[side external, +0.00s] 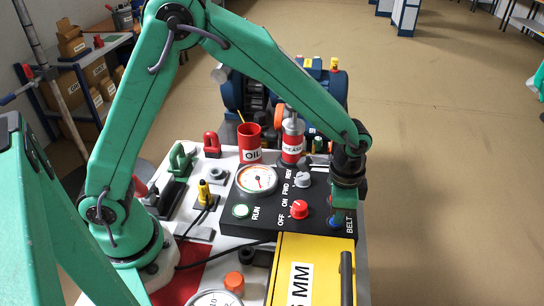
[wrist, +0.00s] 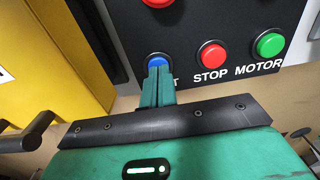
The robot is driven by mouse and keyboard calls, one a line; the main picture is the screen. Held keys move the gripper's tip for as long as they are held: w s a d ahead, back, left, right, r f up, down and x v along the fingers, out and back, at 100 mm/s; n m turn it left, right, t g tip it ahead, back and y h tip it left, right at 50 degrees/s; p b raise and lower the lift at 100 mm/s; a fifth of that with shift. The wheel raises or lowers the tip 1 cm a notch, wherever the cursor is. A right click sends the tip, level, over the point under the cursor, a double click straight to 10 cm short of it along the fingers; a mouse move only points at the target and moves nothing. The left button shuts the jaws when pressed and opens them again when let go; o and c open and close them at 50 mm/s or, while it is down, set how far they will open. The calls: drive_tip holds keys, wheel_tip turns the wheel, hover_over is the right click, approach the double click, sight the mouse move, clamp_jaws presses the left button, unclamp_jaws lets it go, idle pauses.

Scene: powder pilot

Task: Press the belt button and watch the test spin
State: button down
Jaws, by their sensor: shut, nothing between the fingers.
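The black control panel (side external: 270,213) lies at the right part of the bench. The blue belt button (side external: 335,222) is near its right edge, beside the BELT label. In the wrist view the blue button (wrist: 159,60) shows just beyond my fingertips, and the fingers cover most of its label. My gripper (side external: 341,207) points down at the button, fingers together and empty; it also shows in the wrist view (wrist: 159,70). I cannot tell whether the tips touch the button. A round dial (side external: 257,179) and a RUN lamp (side external: 240,210) are on the panel.
In the wrist view, a red STOP button (wrist: 212,54) and a green MOTOR button (wrist: 269,45) sit right of the blue one. A yellow cover (side external: 312,270) with a black handle stands close by. A red OIL cup (side external: 249,143) and grease gun (side external: 292,138) stand behind.

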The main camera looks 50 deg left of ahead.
drive_tip(key=shift+s+a+f, duration=0.15)
drive_tip(key=shift+s+f, duration=0.1)
drive_tip(key=shift+f, duration=0.4)
wheel_tip(320, 180, up, 15)
drive_tip(key=shift+w+r, duration=0.15)
drive_tip(key=shift+w, duration=0.1)
idle(0.4)
drive_tip(key=s+a+r+n+t, duration=0.1)
drive_tip(key=s+a+r+n, duration=0.1)
drive_tip(key=s+a+r, duration=0.3)
drive_tip(key=s+a+r+n+t, duration=0.1)
drive_tip(key=s+a+n+t, duration=0.1)
drive_tip(key=a, duration=0.4)
drive_tip(key=s+a+f+n+t, duration=0.1)
drive_tip(key=s+a+n+t, duration=0.1)
drive_tip(key=s+a+n, duration=0.3)
drive_tip(key=shift+s+a, duration=1.65)
drive_tip(key=shift+s, duration=1.05)
idle(1.8)
